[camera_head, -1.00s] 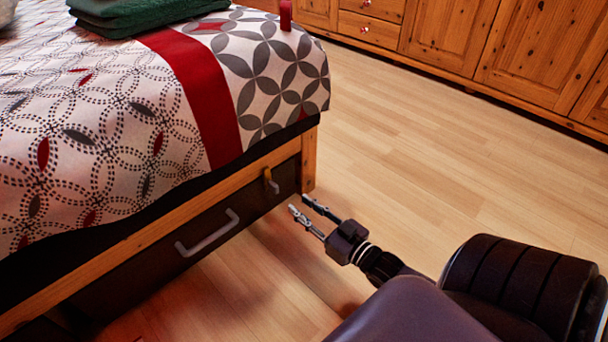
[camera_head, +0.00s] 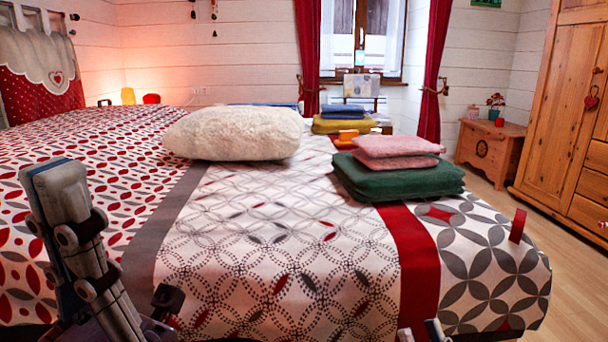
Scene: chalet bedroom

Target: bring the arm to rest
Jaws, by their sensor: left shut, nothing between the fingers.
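My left gripper (camera_head: 60,185) stands at the lower left of the head view, close to the camera and in front of the bed. Its fingers point up and are together, with nothing held. My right gripper (camera_head: 421,331) shows only as two fingertips at the bottom edge, in front of the bed's near edge. The tips are a little apart, with nothing seen between them. The rest of the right arm is out of view.
The bed (camera_head: 275,220) fills the middle. On it lie a white fluffy pillow (camera_head: 235,132), a green folded towel (camera_head: 395,178), pink folded cloths (camera_head: 398,150) and an upright red item (camera_head: 518,225).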

